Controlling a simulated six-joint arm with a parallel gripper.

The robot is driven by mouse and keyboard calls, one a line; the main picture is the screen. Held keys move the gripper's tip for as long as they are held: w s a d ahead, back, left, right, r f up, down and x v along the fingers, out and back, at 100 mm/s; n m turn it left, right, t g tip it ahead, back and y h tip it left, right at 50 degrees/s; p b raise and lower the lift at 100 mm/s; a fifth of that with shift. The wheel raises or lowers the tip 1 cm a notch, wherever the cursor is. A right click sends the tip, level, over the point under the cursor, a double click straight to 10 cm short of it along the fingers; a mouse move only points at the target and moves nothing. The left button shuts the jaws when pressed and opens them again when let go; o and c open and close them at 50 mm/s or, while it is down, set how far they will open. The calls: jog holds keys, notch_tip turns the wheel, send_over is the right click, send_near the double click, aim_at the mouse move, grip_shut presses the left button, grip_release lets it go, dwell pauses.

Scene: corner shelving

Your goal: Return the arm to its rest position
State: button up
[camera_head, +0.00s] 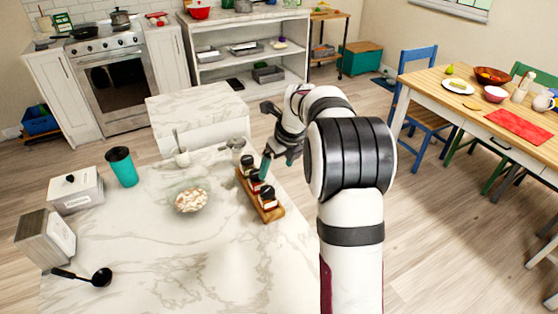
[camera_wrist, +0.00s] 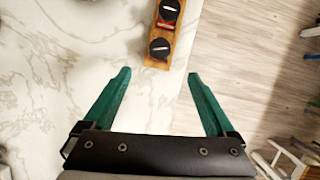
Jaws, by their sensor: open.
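My gripper (camera_head: 266,161) is at the end of my white and black arm, over the right edge of the marble counter (camera_head: 150,255). In the wrist view its two green fingers (camera_wrist: 158,75) are spread wide with nothing between them. A wooden rack (camera_head: 272,214) with several small dark-lidded jars stands on the counter just by the gripper. In the wrist view the rack (camera_wrist: 150,62) lies ahead of the fingertips, apart from them. Part of the gripper is turned away in the head view.
A dining table (camera_head: 460,105) with chairs is at the right. Open floor lies right of the counter.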

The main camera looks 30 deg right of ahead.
jog(key=s+a+r+n+g+y, duration=0.1)
jog(key=s+a+r+n, duration=0.2)
jog(key=s+a+n, duration=0.35)
jog(key=s+a+r+n+g, duration=0.1)
jog(key=s+a+r+n, duration=0.3)
jog(key=s+a+n, duration=0.3)
jog(key=s+a+f+n+g, duration=0.1)
jog(key=s+a+f+n, duration=0.1)
jog(key=s+n, duration=0.5)
jog(key=s+a+f+n+g, duration=0.1)
jog(key=s+a+f+n, duration=0.2)
jog(key=s, duration=1.2)
jog(key=a+n, duration=0.2)
jog(key=n, duration=0.3)
jog(key=shift+s, duration=0.35)
